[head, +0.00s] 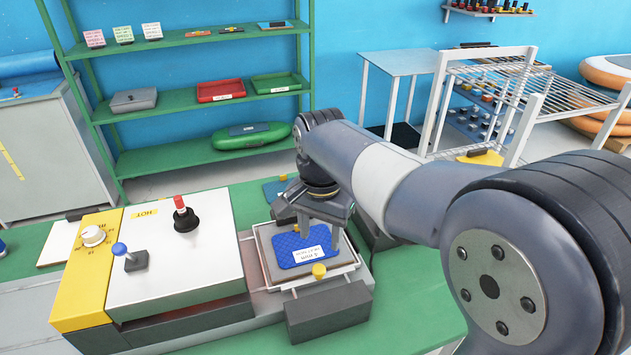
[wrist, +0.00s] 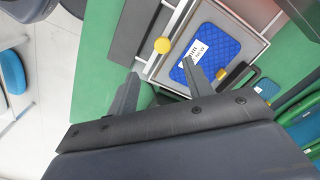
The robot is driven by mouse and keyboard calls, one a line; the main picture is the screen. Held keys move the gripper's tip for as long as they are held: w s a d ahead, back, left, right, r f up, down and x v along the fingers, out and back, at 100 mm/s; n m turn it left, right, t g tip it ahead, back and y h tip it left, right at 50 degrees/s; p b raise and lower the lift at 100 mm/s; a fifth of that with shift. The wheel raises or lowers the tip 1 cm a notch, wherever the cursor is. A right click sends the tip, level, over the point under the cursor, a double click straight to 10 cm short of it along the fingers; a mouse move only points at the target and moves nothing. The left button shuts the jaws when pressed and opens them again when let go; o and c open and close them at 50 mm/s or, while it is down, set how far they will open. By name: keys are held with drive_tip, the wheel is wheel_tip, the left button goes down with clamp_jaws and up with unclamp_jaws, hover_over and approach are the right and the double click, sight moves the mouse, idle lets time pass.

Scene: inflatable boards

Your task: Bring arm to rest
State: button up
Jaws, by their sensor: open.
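My gripper (head: 320,228) is open and empty, with its fingers pointing down over the tray beside the machine. In the wrist view its two fingers (wrist: 163,92) stand apart with nothing between them. A blue quilted board (head: 300,243) with a white label lies flat on the tray (head: 264,262), close to the fingers; it also shows in the wrist view (wrist: 222,50). I cannot tell whether a fingertip touches it. Yellow knobs (head: 319,270) sit at the tray's edges. My arm reaches in from the right.
The machine (head: 165,265), marked HOT, has a red-topped lever (head: 185,214) and a blue-knobbed lever (head: 127,256) left of the tray. A dark block (head: 328,312) is in front. A green shelf (head: 190,92) with trays stands behind. A white wire rack (head: 500,85) stands at the back right.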

sight(320, 270)
wheel_tip(320, 270, down, 11)
drive_tip(key=shift+r, duration=0.15)
drive_tip(key=shift+w+a+r, duration=0.1)
drive_tip(key=shift+w+a, duration=0.05)
drive_tip(key=shift+w, duration=0.4)
drive_tip(key=shift+w+a, duration=0.15)
drive_tip(key=shift+w, duration=0.35)
drive_tip(key=shift+w+a, duration=0.15)
drive_tip(key=shift+w, duration=0.45)
